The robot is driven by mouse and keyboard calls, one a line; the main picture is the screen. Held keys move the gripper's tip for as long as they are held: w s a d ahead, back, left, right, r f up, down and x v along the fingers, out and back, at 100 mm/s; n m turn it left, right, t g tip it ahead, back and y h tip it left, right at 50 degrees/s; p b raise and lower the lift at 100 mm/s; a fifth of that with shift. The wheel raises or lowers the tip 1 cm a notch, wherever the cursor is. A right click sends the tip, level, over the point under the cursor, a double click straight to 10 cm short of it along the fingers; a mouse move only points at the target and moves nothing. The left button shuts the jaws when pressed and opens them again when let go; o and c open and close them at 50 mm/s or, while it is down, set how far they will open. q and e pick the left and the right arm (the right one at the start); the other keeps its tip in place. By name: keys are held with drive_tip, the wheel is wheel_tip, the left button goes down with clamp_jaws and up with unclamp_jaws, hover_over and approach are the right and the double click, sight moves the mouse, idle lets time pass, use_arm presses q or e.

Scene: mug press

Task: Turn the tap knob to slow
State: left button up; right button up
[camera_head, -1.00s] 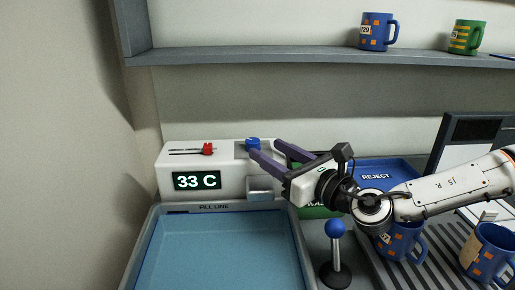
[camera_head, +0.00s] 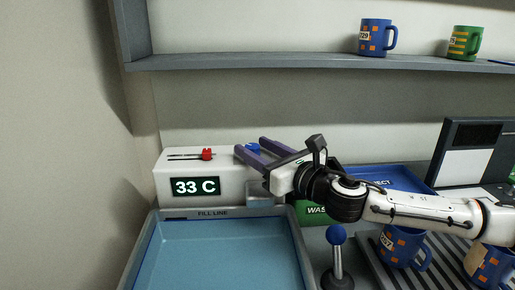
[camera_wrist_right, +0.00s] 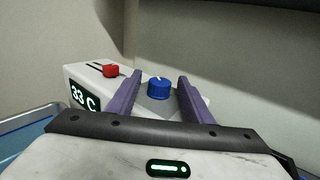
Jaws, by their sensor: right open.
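The blue tap knob (camera_wrist_right: 158,88) sits on top of the white tap unit (camera_head: 226,186). In the head view the knob (camera_head: 253,147) is partly hidden behind my right gripper's fingers. My right gripper (camera_head: 249,147) is open, with its two purple fingers pointing left over the unit's top. In the right wrist view the knob shows between the two fingers (camera_wrist_right: 158,90), with gaps on both sides. A white mark on the knob points roughly away from the wrist camera. My left gripper is not in view.
A red slider (camera_head: 207,153) and a "33 C" display (camera_head: 195,186) are on the unit. A blue basin (camera_head: 225,255) lies in front. A blue-topped lever (camera_head: 336,235), a blue reject tray (camera_head: 398,174) and blue mugs (camera_head: 402,248) are to the right. A shelf (camera_head: 320,60) runs above.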

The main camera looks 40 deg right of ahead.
drive_tip(key=c, duration=1.1)
drive_tip(key=shift+o, duration=0.2)
drive_tip(key=shift+a+r+m+h+p, duration=0.2)
drive_tip(key=shift+m+h+p, duration=0.3)
drive_tip(key=shift+h+p, duration=0.4)
drive_tip(key=shift+r+m+p, duration=0.15)
drive_tip(key=shift+m+p, duration=0.15)
drive_tip(key=shift+p, duration=0.3)
drive_tip(key=h+p, duration=0.1)
drive_tip(key=m+h+p, duration=0.2)
drive_tip(key=h, duration=0.1)
drive_tip(key=shift+w+a+g, duration=0.1)
drive_tip(key=shift+a+g, duration=0.2)
drive_tip(key=shift+g, duration=0.1)
drive_tip(key=m+h, duration=0.1)
drive_tip(key=m+g+h+p, duration=0.1)
drive_tip(key=shift+a+f+h, duration=0.15)
drive_tip(key=shift+f+h, duration=0.05)
drive_tip(key=shift+h, duration=0.1)
drive_tip(key=m+g+h, duration=0.1)
drive_tip(key=m+h, duration=0.1)
drive_tip(key=h, duration=0.1)
drive_tip(key=shift+w+a+f+g, duration=0.1)
drive_tip(key=shift+w+g, duration=0.05)
drive_tip(key=shift+g, duration=0.25)
drive_tip(key=shift+w+m+g+h, duration=0.1)
drive_tip(key=shift+m+g+h, duration=1)
drive_tip(key=shift+h, duration=0.1)
